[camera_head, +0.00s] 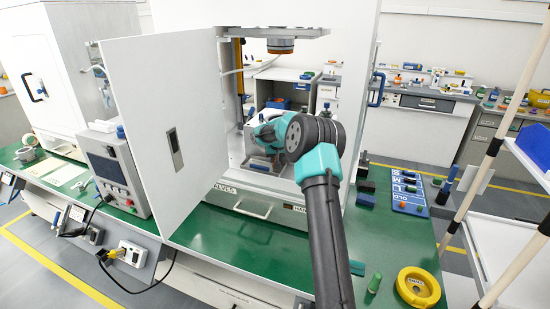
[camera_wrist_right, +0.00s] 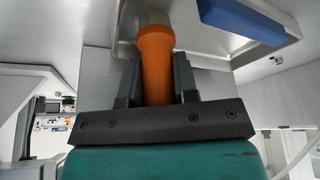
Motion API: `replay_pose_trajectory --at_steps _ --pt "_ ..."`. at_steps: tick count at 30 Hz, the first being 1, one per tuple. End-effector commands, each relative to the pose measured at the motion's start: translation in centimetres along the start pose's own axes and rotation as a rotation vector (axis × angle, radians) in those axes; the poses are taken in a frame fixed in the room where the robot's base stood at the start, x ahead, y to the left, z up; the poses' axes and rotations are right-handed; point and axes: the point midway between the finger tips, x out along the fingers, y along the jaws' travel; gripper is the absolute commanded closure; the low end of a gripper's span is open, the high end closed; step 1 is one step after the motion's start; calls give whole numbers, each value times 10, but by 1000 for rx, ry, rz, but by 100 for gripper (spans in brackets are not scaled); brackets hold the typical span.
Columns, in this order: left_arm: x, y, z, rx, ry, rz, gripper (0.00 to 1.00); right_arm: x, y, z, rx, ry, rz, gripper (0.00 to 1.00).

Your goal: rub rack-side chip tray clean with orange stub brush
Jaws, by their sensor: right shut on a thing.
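The orange stub brush (camera_wrist_right: 156,58) shows in the right wrist view, its handle upright in the picture. My right gripper (camera_wrist_right: 156,82) is shut on the handle, one dark finger on each side. The brush's pale far end meets a grey metal surface (camera_wrist_right: 126,22) with a raised edge, which looks like a chip tray; whether the bristles press on it I cannot tell. In the head view my right arm reaches into the open press cabinet, and its wrist hides the gripper and brush. My left gripper is not in view.
The white cabinet door (camera_head: 165,130) stands open on the left. The press head (camera_head: 281,45) hangs above my wrist. A blue block (camera_wrist_right: 242,20) sits right of the brush. A yellow ring (camera_head: 418,287) and a blue labelled board (camera_head: 408,193) lie on the green bench.

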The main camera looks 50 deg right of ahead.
Motion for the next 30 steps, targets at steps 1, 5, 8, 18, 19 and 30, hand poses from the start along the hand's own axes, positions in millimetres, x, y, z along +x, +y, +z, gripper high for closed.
replay_pose_trajectory --at_steps 1,5,8,18,19,30 --pt "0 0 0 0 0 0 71 -3 1 0 -1 1 -1 100" --pt "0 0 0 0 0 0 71 -21 3 -8 1 3 0 100" --pt "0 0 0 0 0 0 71 -29 4 -11 3 3 1 100" --pt "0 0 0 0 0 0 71 -58 10 -21 9 3 3 100" --pt "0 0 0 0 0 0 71 -60 11 -22 9 3 4 100" --pt "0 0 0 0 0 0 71 -76 16 -27 14 1 5 100"
